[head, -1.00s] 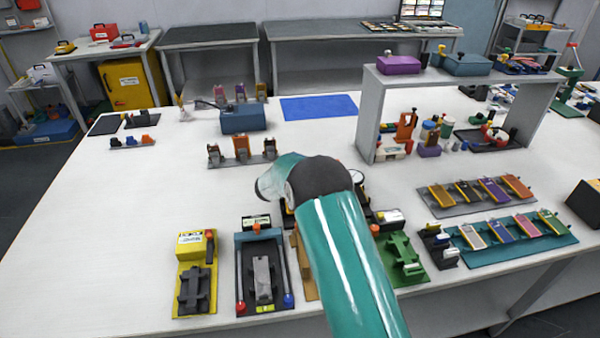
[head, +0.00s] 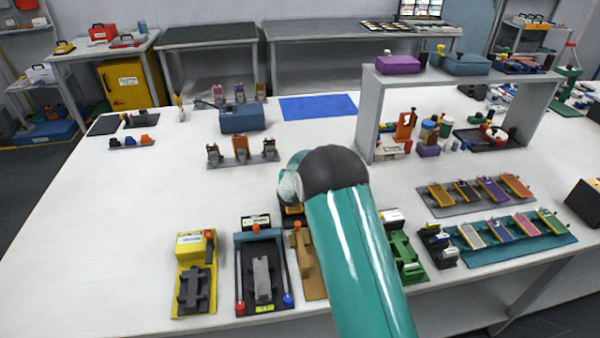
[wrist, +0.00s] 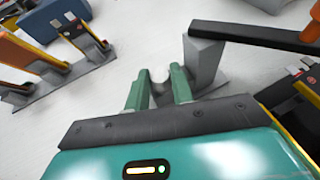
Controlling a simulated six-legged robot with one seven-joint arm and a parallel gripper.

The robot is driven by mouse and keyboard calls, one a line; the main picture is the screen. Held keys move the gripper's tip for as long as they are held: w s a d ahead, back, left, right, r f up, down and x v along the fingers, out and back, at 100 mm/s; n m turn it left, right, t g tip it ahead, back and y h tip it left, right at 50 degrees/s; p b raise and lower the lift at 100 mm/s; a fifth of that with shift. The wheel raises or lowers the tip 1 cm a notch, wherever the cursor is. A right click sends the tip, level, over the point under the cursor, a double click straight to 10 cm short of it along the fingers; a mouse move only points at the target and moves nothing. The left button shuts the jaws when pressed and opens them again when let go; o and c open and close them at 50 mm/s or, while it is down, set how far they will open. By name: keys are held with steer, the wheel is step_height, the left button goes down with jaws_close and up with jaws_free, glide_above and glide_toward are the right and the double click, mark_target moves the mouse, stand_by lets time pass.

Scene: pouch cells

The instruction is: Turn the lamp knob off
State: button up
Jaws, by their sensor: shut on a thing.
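My gripper (wrist: 158,80) shows in the wrist view with its two green fingers pointing away from the camera. It is shut on a small grey part (wrist: 164,99) low between the fingers; I cannot tell for sure whether this is the lamp knob. Just right of the fingers stands a grey block (wrist: 204,62) with a dark bar (wrist: 255,37) reaching right from its top. I cannot make out a lamp with certainty. In the head view my teal arm hides the gripper and what it holds.
In the wrist view, a rack with upright holders (wrist: 82,38) stands left. In the head view, a yellow fixture (head: 196,250), a blue-framed fixture (head: 262,270) and a green fixture (head: 405,262) line the front. A grey shelf (head: 460,80) stands right.

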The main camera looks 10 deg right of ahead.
steer(key=shift+d+n+t+y, duration=0.15)
steer(key=shift+n+t+y, duration=0.15)
steer(key=shift+n+y, duration=0.8)
steer(key=o, duration=0.7)
steer(key=v, duration=1.4)
steer(key=shift+d+f, duration=0.1)
